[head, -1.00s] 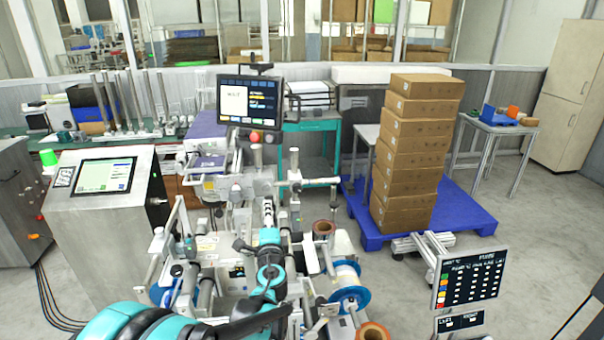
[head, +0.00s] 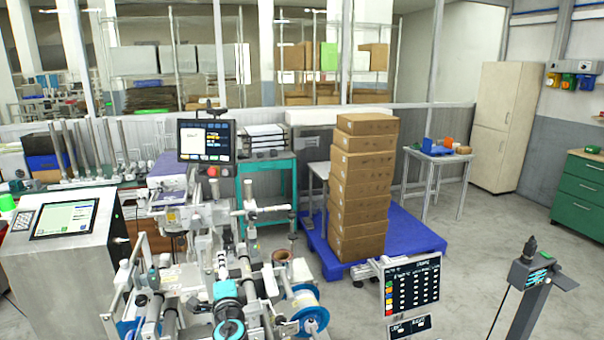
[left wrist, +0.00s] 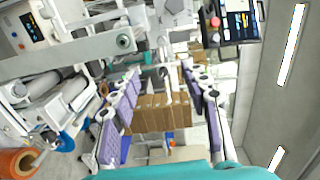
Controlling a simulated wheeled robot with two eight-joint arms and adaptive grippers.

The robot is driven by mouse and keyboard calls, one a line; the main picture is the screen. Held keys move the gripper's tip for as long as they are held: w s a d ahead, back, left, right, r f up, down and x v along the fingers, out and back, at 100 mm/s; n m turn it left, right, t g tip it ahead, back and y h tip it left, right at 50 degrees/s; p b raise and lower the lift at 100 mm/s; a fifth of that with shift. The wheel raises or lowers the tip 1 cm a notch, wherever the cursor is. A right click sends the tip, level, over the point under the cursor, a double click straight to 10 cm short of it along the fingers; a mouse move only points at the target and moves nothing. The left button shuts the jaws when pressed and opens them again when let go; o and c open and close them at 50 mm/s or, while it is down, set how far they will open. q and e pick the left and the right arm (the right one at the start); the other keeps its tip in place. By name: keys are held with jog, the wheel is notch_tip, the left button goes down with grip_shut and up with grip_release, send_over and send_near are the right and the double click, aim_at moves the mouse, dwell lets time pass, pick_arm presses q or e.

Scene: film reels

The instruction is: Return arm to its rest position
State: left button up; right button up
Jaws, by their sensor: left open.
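My left arm's teal and white wrist (head: 228,308) rises from the bottom of the head view, over the labelling machine. The left gripper shows in the left wrist view (left wrist: 165,75), its two purple-padded fingers spread apart. Nothing is held between them; boxes show through the gap in the background. In the head view its fingertips are hard to make out against the machine. My right gripper is not in view.
The machine (head: 180,225) with posts and rollers surrounds the arm. A blue-rimmed reel (head: 306,318) and a brown roll (head: 282,256) sit to its right. Stacked cartons (head: 360,190) stand on a blue pallet (head: 415,240). Open floor lies right.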

pick_arm(q)
jog(key=s+a+f+n+g, duration=0.1)
jog(key=s+a+n+g, duration=0.2)
jog(key=s, duration=0.4)
jog(key=s+a+f+n+g, duration=0.1)
jog(key=s+a+n+g, duration=0.1)
jog(key=s+n, duration=0.4)
jog(key=s+d+f+n+g+h, duration=0.1)
jog(key=s+d+f+h, duration=0.1)
jog(key=s, duration=0.5)
jog(key=s+d+f+n+g+h, duration=0.1)
jog(key=s+d+f+n+g, duration=0.1)
jog(key=s, duration=0.5)
jog(key=s+d+f+n+g+h, duration=0.2)
jog(key=s+d+f, duration=0.2)
jog(key=s+f, duration=0.1)
jog(key=shift+s+d+h, duration=0.3)
jog(key=shift+s, duration=0.6)
